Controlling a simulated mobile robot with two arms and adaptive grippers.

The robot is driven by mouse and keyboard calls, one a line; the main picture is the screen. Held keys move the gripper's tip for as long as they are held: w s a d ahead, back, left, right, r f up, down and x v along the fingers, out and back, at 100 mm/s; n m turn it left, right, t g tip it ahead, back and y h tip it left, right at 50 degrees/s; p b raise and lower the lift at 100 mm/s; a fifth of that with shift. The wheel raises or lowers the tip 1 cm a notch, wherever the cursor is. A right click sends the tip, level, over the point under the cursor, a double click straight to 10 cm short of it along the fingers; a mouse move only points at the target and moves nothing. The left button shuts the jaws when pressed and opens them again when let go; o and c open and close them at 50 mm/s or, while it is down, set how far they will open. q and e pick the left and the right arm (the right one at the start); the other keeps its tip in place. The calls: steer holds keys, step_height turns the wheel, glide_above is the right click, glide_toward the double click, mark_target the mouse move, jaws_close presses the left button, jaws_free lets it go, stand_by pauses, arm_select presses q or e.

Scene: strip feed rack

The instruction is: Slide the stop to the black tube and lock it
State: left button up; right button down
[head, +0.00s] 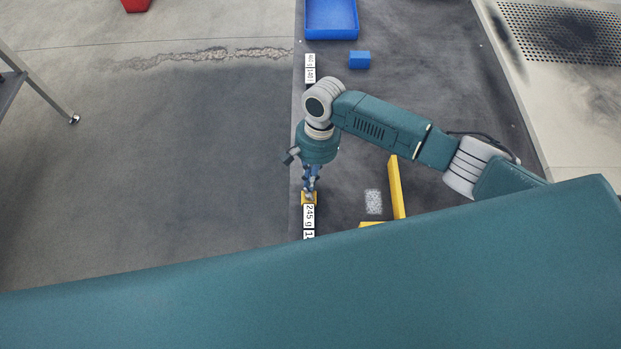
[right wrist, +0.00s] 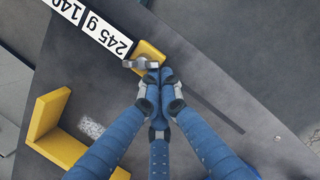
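The yellow stop (right wrist: 150,53) is a small block with a grey lever (right wrist: 138,64) on it. It lies beside a white label strip reading "245 g" (right wrist: 92,25), and in the head view the block (head: 305,199) shows just under my right gripper (head: 311,188). In the right wrist view the blue fingers of my right gripper (right wrist: 161,75) are drawn together, tips right at the lever's end; I see nothing clearly between them. Whether they touch the lever I cannot tell. I cannot make out a black tube. My left gripper is out of view.
A yellow angled fence (right wrist: 47,133) stands near a speckled grey patch (right wrist: 91,127); the fence also shows in the head view (head: 397,185). A dark slot (right wrist: 215,112) runs across the surface. A blue tray (head: 331,35) and blue block (head: 359,60) are farther off.

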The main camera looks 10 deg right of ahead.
steer(key=v, duration=1.2)
steer(key=shift+s+f, duration=0.1)
